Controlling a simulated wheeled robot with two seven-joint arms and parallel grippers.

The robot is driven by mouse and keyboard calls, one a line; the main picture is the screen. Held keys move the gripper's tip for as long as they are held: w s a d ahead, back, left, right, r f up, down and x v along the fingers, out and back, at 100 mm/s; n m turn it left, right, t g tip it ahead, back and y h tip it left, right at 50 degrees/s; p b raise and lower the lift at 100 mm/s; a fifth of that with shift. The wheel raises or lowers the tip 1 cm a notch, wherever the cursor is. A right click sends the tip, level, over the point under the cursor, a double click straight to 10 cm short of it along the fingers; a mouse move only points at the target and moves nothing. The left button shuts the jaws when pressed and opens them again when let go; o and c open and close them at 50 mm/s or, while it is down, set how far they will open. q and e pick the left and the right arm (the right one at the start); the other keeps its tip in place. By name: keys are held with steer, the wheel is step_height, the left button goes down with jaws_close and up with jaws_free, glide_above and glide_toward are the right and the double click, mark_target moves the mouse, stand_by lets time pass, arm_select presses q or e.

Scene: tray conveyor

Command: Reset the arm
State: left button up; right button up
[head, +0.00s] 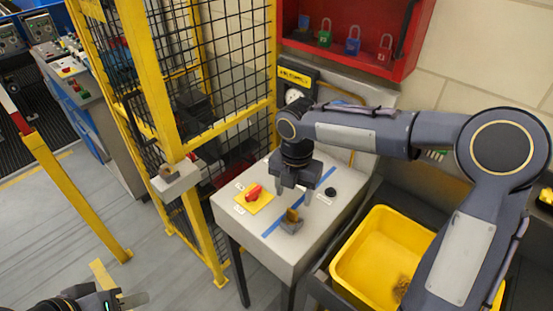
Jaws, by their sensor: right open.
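My right arm (365,132) reaches in from the right, over a grey control pedestal. Its gripper (294,198) points down, open and empty, above the pedestal top (262,232). Just below and in front of it, a small brass-coloured piece (292,215) stands in a grey holder (291,227).
A yellow mesh fence (160,90) stands left of the pedestal, with a small grey box (176,179) on its post. A yellow bin (372,250) sits to the right. A red cabinet (420,60) with several padlocks hangs behind. The floor at left is mostly clear.

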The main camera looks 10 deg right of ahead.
steer(key=s+d+r+m+t+b, duration=0.25)
steer(key=s+d+m, duration=0.45)
steer(key=s+m, duration=0.5)
steer(key=s+f+m+t+y, duration=0.2)
steer(key=s+m, duration=0.8)
steer(key=m, duration=0.8)
steer(key=shift+d+t+y+b, duration=0.3)
steer(key=shift+t+y, duration=0.25)
steer(key=shift+y, duration=0.35)
